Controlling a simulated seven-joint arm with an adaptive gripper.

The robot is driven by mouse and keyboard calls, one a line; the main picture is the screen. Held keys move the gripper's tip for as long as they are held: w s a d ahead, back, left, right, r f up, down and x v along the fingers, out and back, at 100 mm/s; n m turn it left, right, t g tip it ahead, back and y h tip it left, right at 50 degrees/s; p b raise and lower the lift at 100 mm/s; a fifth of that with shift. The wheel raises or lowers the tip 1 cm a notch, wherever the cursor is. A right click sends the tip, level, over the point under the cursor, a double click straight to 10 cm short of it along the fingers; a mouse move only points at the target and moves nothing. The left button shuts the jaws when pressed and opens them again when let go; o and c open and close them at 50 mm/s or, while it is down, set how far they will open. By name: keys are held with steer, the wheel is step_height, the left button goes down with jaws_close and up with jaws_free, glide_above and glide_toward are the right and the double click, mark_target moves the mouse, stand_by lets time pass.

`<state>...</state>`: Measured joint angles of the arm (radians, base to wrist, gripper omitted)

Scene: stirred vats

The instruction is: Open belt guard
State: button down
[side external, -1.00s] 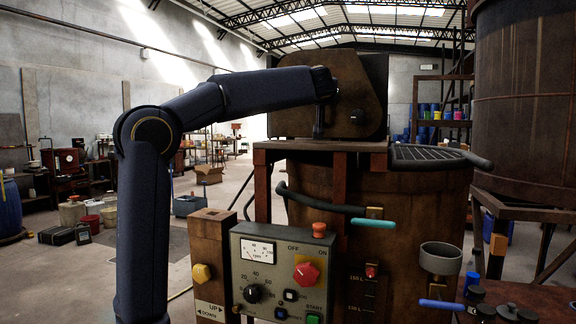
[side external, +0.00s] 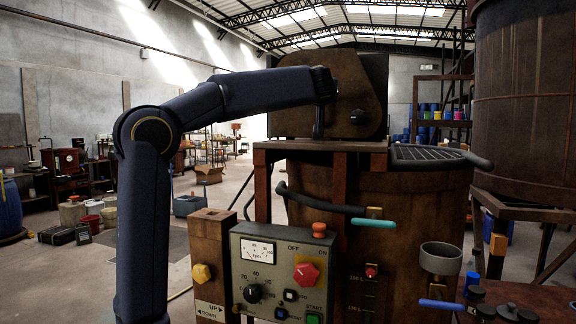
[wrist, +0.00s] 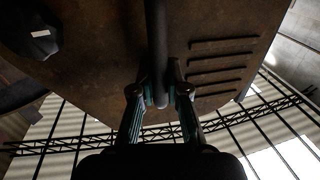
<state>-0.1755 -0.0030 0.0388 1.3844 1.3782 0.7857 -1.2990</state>
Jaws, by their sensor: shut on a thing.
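The belt guard (side external: 350,92) is a rusty brown housing with a slanted front, standing on top of the vat drive frame. A dark round knob (side external: 357,117) sits on its face. In the wrist view the guard (wrist: 110,60) fills the upper part, with a row of vent slots at right and a dark knob (wrist: 30,28) at upper left. A dark bar handle (wrist: 156,45) runs down the middle. My gripper (wrist: 160,98) is shut on the lower end of this handle, one finger on each side.
Below the guard stand the brown vat (side external: 400,210) and a control box (side external: 283,272) with dial, red knob and buttons. A dark grid (side external: 425,153) covers part of the vat top. A large tank (side external: 525,100) rises at right.

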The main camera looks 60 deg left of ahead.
steer(key=shift+s, duration=0.1)
steer(key=s+d+m+t+h, duration=0.3)
steer(key=s+m+t+h, duration=0.45)
steer(key=s, duration=0.25)
steer(key=s+a+m+h, duration=0.6)
steer(key=s+a+h, duration=0.1)
steer(key=s+h, duration=0.4)
steer(key=shift+s, duration=0.65)
steer(key=c, duration=1.2)
jaws_free()
steer(key=shift+o, duration=0.2)
